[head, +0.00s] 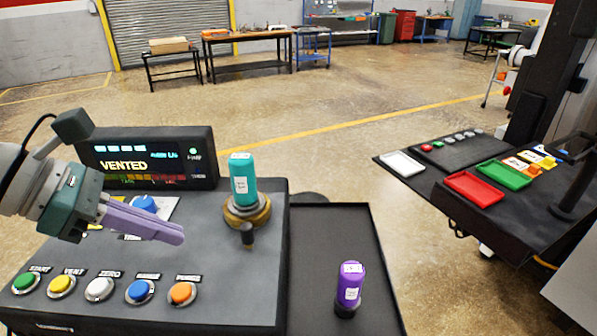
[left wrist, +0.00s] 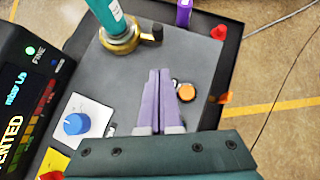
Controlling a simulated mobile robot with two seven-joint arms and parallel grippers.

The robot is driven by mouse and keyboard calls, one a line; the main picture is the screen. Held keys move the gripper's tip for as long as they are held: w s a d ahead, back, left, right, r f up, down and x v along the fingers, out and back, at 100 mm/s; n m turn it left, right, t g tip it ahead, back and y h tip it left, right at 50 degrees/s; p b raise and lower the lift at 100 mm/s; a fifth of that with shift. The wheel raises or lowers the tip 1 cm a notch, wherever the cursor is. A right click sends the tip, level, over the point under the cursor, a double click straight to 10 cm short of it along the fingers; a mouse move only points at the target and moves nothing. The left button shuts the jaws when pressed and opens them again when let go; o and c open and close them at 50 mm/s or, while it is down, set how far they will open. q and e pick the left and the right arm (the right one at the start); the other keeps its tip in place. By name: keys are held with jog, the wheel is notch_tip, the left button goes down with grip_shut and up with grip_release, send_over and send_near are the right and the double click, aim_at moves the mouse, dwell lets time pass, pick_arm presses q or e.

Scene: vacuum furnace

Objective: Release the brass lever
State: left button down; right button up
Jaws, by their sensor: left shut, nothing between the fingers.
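The brass lever (head: 262,216) is a brass collar with a short black-tipped handle (head: 247,236), at the foot of a teal cylinder (head: 243,180) on the dark console. The handle points toward the front in the head view. The collar also shows in the left wrist view (left wrist: 121,45), with its black tip (left wrist: 157,33) beside it. My left gripper (head: 180,237) has purple fingers shut together with nothing between them. It is above the console, left of the lever and apart from it. Its fingers also show in the left wrist view (left wrist: 160,74). My right gripper is not in view.
The console display (head: 150,158) reads VENTED. A blue knob (left wrist: 74,124) and a front row of coloured buttons, including the orange one (head: 182,293), lie near my left gripper. A purple cylinder (head: 349,284) stands in a black tray (head: 310,230) to the right.

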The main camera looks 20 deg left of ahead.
aim_at(247, 229)
pick_arm(q)
jog(key=x, duration=0.4)
jog(key=shift+w+d+r+p, duration=0.2)
jog(key=shift+w+d+p, duration=0.25)
jog(key=shift+w+d, duration=0.4)
jog(key=shift+w+d+f, duration=0.1)
jog(key=shift+w+d, duration=0.3)
jog(key=shift+w, duration=0.15)
jog(key=shift+d, duration=0.1)
